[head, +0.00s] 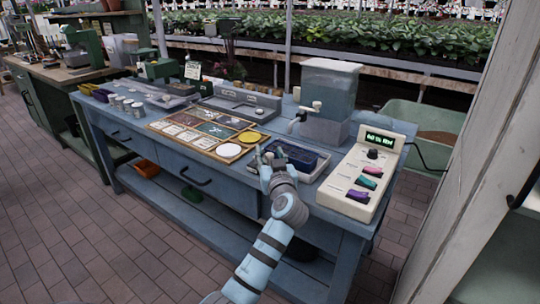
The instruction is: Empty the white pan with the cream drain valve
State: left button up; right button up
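A shallow white pan (321,170) sits near the front edge of the blue bench, with a dark blue tray or filling (303,157) showing inside its rim. I cannot make out a cream drain valve on the pan from here. A clear tank (330,85) stands behind it with a cream tap (304,112) on its left side. My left gripper (269,154) is at the pan's left front corner, its fingers apart and seemingly empty. It hides that corner, and I cannot tell if it touches the pan. My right gripper is out of view.
A cream control box (362,178) with a green display and coloured switches stands right of the pan. A wooden sorting tray (206,131) with several compartments and a yellow disc lies to the left. A green tub (425,117) is behind the bench on the right.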

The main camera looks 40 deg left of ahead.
pick_arm(q)
jog(key=v, duration=0.7)
jog(key=shift+d, duration=0.1)
